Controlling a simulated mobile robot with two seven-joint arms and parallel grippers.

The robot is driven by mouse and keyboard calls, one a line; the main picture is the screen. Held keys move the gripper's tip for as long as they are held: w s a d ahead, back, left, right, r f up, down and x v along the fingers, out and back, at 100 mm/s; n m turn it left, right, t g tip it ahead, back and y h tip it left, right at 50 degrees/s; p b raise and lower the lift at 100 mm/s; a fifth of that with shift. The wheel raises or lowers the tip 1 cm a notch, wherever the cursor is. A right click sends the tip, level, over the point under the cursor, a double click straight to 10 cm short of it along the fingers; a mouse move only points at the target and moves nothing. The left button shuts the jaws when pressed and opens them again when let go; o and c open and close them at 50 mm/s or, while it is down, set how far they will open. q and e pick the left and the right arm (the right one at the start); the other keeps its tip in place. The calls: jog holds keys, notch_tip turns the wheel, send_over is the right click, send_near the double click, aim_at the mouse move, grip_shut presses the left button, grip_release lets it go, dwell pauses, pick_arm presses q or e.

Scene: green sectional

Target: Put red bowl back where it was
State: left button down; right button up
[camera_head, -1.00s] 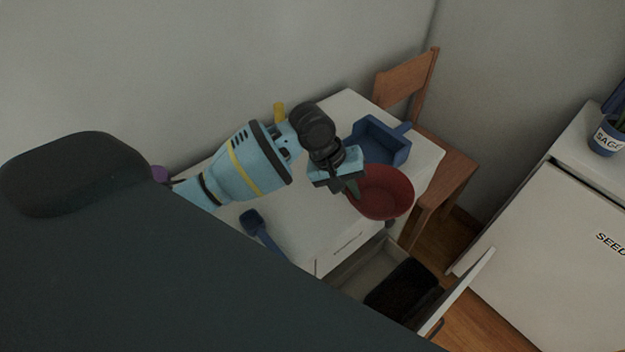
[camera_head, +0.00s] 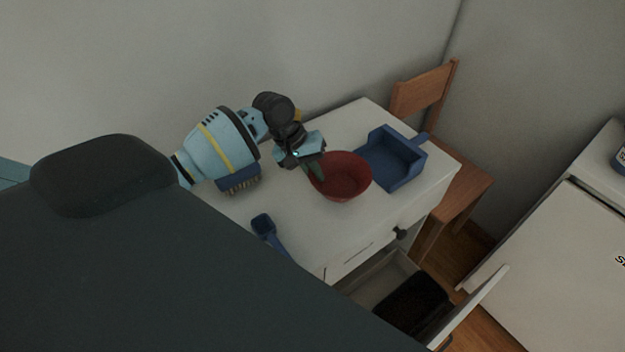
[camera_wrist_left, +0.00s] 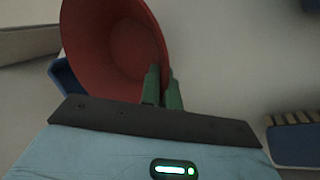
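The red bowl (camera_head: 343,180) is at the middle of the white table (camera_head: 300,222), to the left of the blue dustpan. My left gripper (camera_head: 315,171) is shut on the bowl's left rim. In the left wrist view the bowl (camera_wrist_left: 115,45) shows at the upper left, with its rim between the green fingertips (camera_wrist_left: 163,88). The bowl is empty. I cannot tell whether its base touches the table. My right gripper is not in view.
The blue dustpan (camera_head: 394,160) lies near the table's right end. A blue scoop (camera_head: 268,232) lies at the front, and a blue brush (camera_head: 240,185) lies under my left arm. An open drawer (camera_head: 375,283) holds something dark. A wooden chair (camera_head: 445,180) stands at the right.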

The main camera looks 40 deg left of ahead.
aim_at(312, 191)
pick_arm(q)
jog(key=shift+a+f, duration=0.15)
jog(key=shift+f, duration=0.75)
jog(key=shift+a+f, duration=0.15)
jog(key=shift+f, duration=0.7)
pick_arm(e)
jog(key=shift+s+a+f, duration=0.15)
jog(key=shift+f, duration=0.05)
pick_arm(q)
jog(key=shift+f, duration=0.15)
jog(key=c, duration=1.6)
grip_release()
